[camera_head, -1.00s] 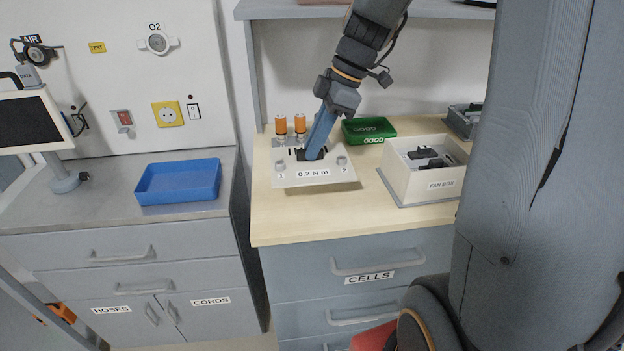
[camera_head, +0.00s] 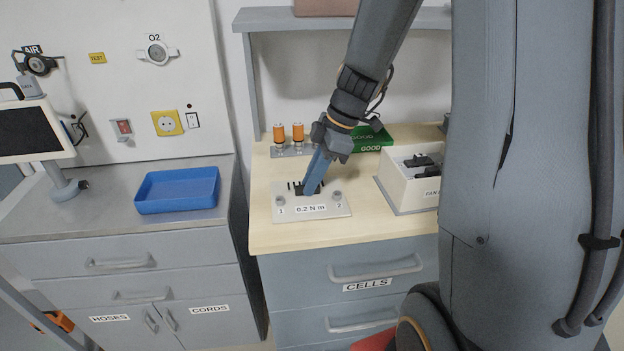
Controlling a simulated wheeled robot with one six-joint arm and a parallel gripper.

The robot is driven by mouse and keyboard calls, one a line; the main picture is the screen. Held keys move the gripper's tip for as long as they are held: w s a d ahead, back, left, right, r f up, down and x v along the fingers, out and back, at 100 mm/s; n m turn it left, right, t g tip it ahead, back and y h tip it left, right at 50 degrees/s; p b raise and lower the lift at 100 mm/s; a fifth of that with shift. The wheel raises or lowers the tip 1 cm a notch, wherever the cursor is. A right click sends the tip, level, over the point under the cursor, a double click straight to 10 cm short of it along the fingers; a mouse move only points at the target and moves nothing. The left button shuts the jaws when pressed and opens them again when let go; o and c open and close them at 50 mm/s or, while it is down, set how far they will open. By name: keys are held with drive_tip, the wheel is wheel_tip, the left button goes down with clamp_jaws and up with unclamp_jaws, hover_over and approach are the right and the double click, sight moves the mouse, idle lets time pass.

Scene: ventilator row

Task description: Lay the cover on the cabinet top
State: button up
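The cover (camera_head: 325,214) is a pale plate marked "0.2 N m", with a round screw at each front corner labelled 1 and 2 and dark slots toward the back. It is level, at or just above the light wooden cabinet top (camera_head: 272,236); I cannot tell for sure whether it touches. My gripper (camera_head: 309,190) comes down from the upper right, its blue fingers shut on the dark raised part in the middle of the cover. The fingers hide part of that grip.
Two orange cells (camera_head: 279,134) stand in a grey holder behind the cover. A green tray (camera_head: 376,141) marked "GOOD" is behind my wrist. The white fan box (camera_head: 408,190) stands at the right. A blue tray (camera_head: 178,204) sits on the left counter. Wood around the cover is clear.

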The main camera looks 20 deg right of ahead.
drive_tip(key=o, duration=0.4)
drive_tip(key=shift+c, duration=0.2)
drive_tip(key=b+v, duration=0.1)
drive_tip(key=v, duration=1.1)
drive_tip(key=shift+b, duration=0.35)
drive_tip(key=shift+r, duration=0.1)
